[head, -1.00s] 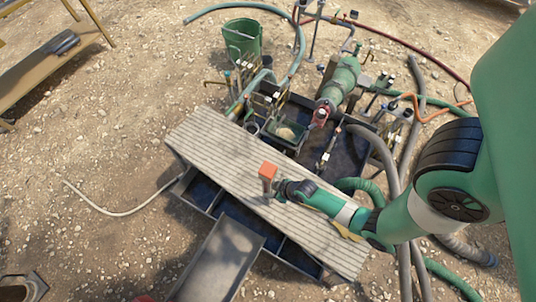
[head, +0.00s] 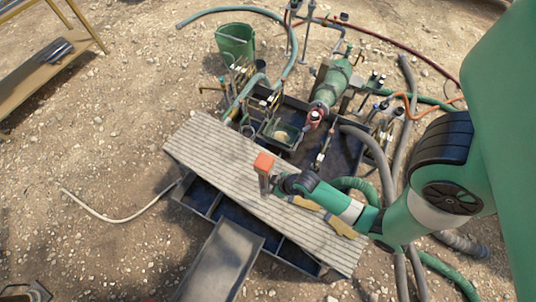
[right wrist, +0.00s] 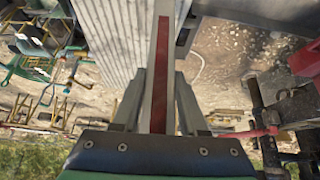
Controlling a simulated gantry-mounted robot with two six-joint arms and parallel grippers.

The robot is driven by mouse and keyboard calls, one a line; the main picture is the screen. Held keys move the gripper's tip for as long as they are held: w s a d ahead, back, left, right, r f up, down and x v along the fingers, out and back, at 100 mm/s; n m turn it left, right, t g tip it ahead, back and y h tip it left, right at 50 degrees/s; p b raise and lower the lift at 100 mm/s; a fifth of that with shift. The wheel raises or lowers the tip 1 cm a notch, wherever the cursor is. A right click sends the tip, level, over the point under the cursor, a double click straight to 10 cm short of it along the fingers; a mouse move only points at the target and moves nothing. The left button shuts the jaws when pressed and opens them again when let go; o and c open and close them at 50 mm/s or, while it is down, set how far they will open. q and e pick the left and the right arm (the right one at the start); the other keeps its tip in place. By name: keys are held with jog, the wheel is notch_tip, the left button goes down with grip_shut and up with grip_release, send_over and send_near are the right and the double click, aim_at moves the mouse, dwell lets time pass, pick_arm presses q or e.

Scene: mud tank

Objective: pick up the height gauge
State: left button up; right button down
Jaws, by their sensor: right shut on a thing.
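The height gauge (head: 264,163) shows in the head view as a grey upright with an orange-red block on top, above the ribbed plank deck. My right gripper (head: 273,186) is shut on its upright. In the right wrist view a long grey bar with a red stripe, the gauge (right wrist: 160,60), stands between the two fingers of my gripper (right wrist: 158,98). I cannot tell for sure whether its lower end is clear of the deck. My left gripper is not in view.
The plank deck (head: 215,150) lies over a dark tank. Yellow gloves (head: 340,227) lie on it beside my right arm. A green bucket (head: 236,42), a green pump (head: 335,80) and several hoses are behind. A grey chute (head: 222,262) slopes off the front. Gravel lies open at left.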

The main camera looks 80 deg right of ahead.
aim_at(269, 178)
notch_tip(269, 178, up, 8)
jog(key=p, duration=0.5)
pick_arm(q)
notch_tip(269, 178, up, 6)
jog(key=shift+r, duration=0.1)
pick_arm(e)
jog(key=shift+f+b, duration=0.35)
jog(key=shift+f, duration=0.15)
notch_tip(269, 178, down, 6)
jog(key=b, duration=0.5)
jog(key=shift+f, duration=0.1)
notch_tip(269, 178, down, 11)
jog(key=b, duration=0.4)
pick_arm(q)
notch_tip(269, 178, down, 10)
